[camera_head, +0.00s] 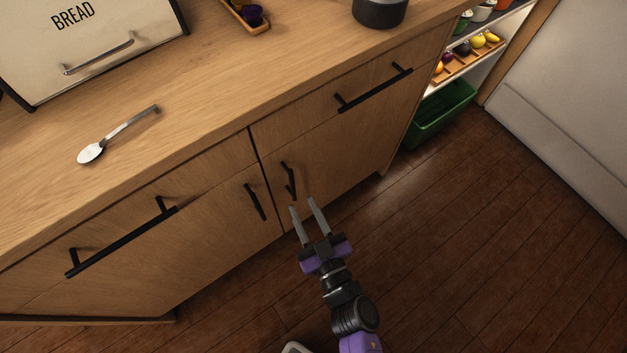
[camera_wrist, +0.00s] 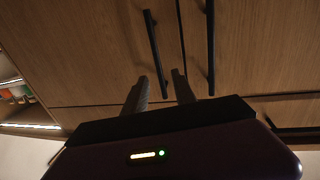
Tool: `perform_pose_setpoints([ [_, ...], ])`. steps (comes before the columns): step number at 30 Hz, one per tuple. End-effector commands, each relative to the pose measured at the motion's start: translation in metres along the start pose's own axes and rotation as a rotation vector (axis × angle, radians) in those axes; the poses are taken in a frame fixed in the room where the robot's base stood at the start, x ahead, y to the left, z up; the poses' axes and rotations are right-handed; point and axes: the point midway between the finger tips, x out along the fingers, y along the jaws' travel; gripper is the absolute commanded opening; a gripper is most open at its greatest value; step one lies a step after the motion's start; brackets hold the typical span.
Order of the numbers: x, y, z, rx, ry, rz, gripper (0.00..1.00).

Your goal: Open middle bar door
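Two wooden cabinet doors meet at a vertical seam, each with a black upright bar handle. In the head view the right door's handle (camera_head: 289,181) and the left door's handle (camera_head: 255,202) flank the seam; both doors look shut. My gripper (camera_head: 302,205) is open and empty, its fingertips close to the lower end of the right door's handle. In the wrist view, which appears upside down, that handle (camera_wrist: 153,50) lines up between my two fingers (camera_wrist: 160,88). The other handle (camera_wrist: 210,48) is outside them. Contact cannot be told.
Long drawer handles (camera_head: 375,88) (camera_head: 120,240) sit above the doors. The counter (camera_head: 200,90) holds a spoon (camera_head: 117,135), a bread box (camera_head: 90,45) and a dark pot (camera_head: 380,12). A green crate (camera_head: 441,113) stands at the right. The floor (camera_head: 470,230) in front is clear.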

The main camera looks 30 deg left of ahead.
Motion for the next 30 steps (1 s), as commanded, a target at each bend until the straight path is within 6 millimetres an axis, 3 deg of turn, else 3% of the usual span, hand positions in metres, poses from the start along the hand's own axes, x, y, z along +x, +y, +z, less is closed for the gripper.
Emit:
perform_pose_setpoints([
  [5, 0.011, 0.000, -0.002, 0.027, 0.006, -0.001, 0.32],
  [18, 0.070, 0.001, -0.001, 0.025, 0.005, 0.001, 0.32],
  [30, 0.078, 0.001, -0.002, 0.026, 0.004, 0.002, 0.32],
])
